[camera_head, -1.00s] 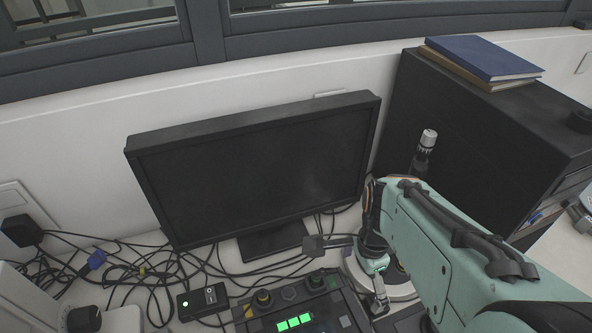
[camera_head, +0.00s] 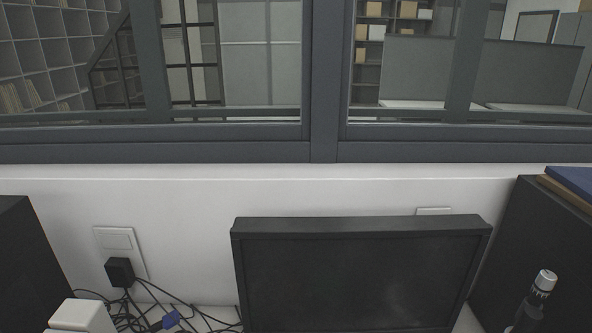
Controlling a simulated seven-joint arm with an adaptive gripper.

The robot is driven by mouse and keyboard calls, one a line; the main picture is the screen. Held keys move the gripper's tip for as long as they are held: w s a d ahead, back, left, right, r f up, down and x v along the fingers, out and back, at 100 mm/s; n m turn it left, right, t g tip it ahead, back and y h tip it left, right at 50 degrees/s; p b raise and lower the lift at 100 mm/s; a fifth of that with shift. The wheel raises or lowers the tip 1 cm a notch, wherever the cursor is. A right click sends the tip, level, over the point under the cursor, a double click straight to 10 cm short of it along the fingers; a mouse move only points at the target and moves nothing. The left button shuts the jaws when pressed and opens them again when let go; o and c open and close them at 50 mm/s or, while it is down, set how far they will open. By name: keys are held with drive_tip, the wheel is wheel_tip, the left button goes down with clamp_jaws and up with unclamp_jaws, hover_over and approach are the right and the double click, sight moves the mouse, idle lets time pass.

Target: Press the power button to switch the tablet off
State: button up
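I see no object that I can clearly identify as the tablet, and no power button shows. A black flat screen (camera_head: 360,275) stands at the lower middle; its face is dark and its lower part is cut off by the frame edge. My gripper and arm are not in view.
A wall plate (camera_head: 118,238) with a black plug (camera_head: 120,271) is at lower left, above tangled black cables and a blue connector (camera_head: 171,320). Dark cabinets stand at left (camera_head: 30,265) and right (camera_head: 515,240). A silver-topped black device (camera_head: 543,285) stands at lower right. Windows (camera_head: 235,65) fill the top.

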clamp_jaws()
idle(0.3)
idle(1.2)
